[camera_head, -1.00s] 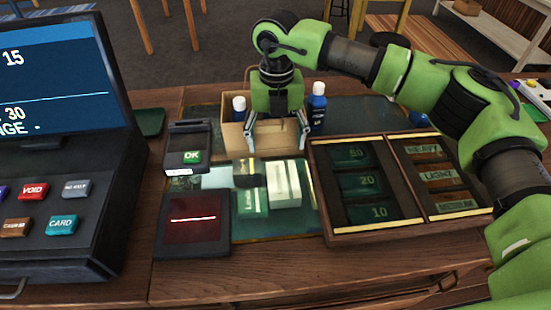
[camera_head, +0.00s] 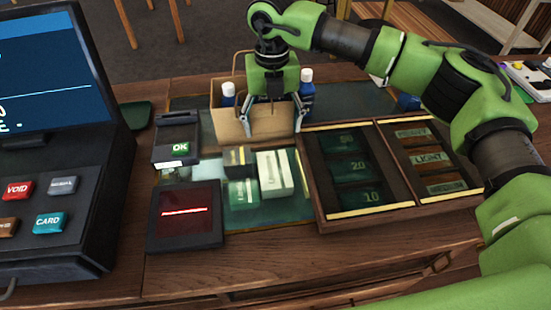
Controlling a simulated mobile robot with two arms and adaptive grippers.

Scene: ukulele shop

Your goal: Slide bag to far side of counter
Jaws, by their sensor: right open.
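The brown paper bag (camera_head: 232,126) stands upright on the counter (camera_head: 150,268), behind the small boxes, with a loop handle at its left. My right gripper (camera_head: 271,127) points down at the bag. Its two fingers are spread apart, one near the middle of the bag's near face and one by its right end. Nothing shows held between the fingers. I cannot tell whether they touch the bag. The gripper body hides part of the bag's top. My left gripper is not in view.
White-capped bottles (camera_head: 306,92) stand beside and behind the bag. A cream box (camera_head: 273,174) and a green box (camera_head: 242,192) sit in front. A card reader (camera_head: 176,140), red-lit scanner (camera_head: 186,213) and register (camera_head: 60,165) are left. A divided wooden tray (camera_head: 375,212) is right.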

